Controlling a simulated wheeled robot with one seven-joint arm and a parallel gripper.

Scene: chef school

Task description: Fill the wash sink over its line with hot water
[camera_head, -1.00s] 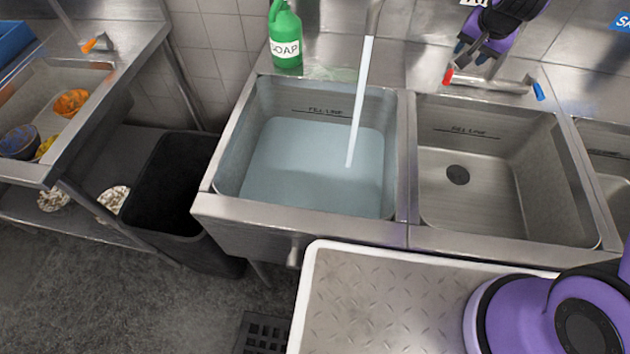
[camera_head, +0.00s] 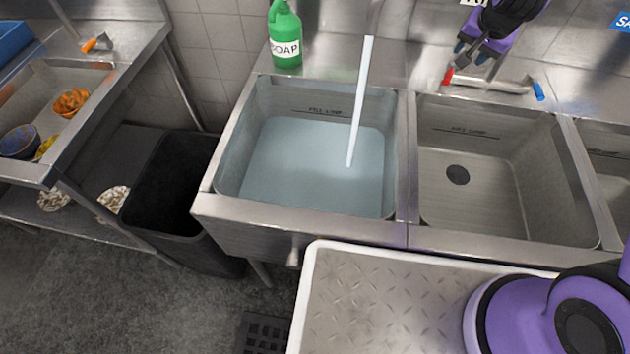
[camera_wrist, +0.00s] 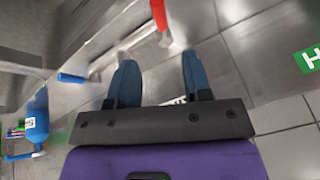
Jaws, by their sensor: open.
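The wash sink (camera_head: 222,185) is the left basin and holds pale blue water (camera_head: 300,175). A stream (camera_head: 360,100) runs from the spout (camera_head: 374,18) into it. The fill line (camera_head: 322,111) on its back wall shows just above the water. The tap has a red handle (camera_head: 448,77) and a blue handle (camera_head: 538,91) on a metal bar behind the middle basin. My gripper (camera_head: 474,52) is open and empty near the red-handle end. In the wrist view its fingers (camera_wrist: 157,75) are apart, with the red handle (camera_wrist: 158,14) beyond them and the blue handle (camera_wrist: 71,78) to the left.
A green soap bottle (camera_head: 285,38) stands behind the wash sink. The middle basin (camera_head: 500,190) is empty with an open-looking drain. A black bin (camera_head: 165,190) stands left of the sinks, beside a metal counter (camera_head: 120,60) with bowls in its basin.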

